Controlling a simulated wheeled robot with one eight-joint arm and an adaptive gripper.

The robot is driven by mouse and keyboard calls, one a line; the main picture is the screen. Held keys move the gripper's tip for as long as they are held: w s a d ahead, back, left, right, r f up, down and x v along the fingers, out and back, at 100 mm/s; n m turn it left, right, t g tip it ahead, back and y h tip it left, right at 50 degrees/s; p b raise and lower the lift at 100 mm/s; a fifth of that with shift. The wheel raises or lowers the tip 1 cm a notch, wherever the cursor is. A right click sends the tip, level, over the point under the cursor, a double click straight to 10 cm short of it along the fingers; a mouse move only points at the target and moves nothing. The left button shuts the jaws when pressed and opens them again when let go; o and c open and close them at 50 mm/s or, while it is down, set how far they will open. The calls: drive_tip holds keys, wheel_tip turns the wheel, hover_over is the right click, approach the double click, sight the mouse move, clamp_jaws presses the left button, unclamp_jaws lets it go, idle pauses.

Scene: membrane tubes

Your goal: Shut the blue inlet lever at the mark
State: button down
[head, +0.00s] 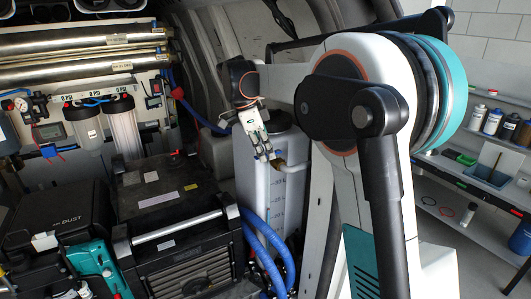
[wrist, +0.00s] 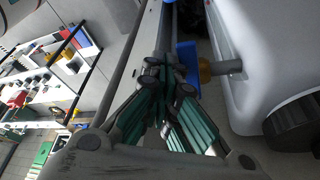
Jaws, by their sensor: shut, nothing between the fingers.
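The blue inlet lever (wrist: 186,60) shows in the wrist view as a flat blue piece on a brass valve (wrist: 204,70), joined by a grey pipe to the white tank (wrist: 265,50). My gripper (wrist: 166,78) is shut and empty, its tips close to the lever on its left; I cannot tell whether they touch it. The lever is not clear there, and I cannot make out the mark in either view.
Blue hoses (head: 262,240) run low beside the tank. Black cases (head: 165,200) and a caged machine (head: 185,255) stand to its left. Filter housings (head: 124,130) and steel membrane tubes (head: 85,55) line the left wall. A shelf with bottles (head: 492,122) is at the right.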

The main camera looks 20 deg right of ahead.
drive_tip(key=v, duration=1.2)
drive_tip(key=s+a+f+n+t+y+b, duration=0.1)
drive_tip(key=s+f+n+t+b, duration=0.2)
drive_tip(key=s+f+n+b, duration=0.4)
drive_tip(key=s+a+f+n+t+y+b, duration=0.1)
drive_tip(key=s+f+n+b, duration=0.6)
drive_tip(key=f, duration=1.8)
drive_tip(key=s+a+f+n+t+y+b, duration=0.1)
drive_tip(key=s+f+n+t+b, duration=0.3)
drive_tip(key=s+f+n+b, duration=0.4)
drive_tip(key=s+a+f+b, duration=0.1)
drive_tip(key=s+f+b, duration=0.6)
drive_tip(key=s, duration=0.3)
drive_tip(key=shift+f+t+y+b, duration=0.3)
drive_tip(key=shift+f+b, duration=0.05)
drive_tip(key=shift+f, duration=0.05)
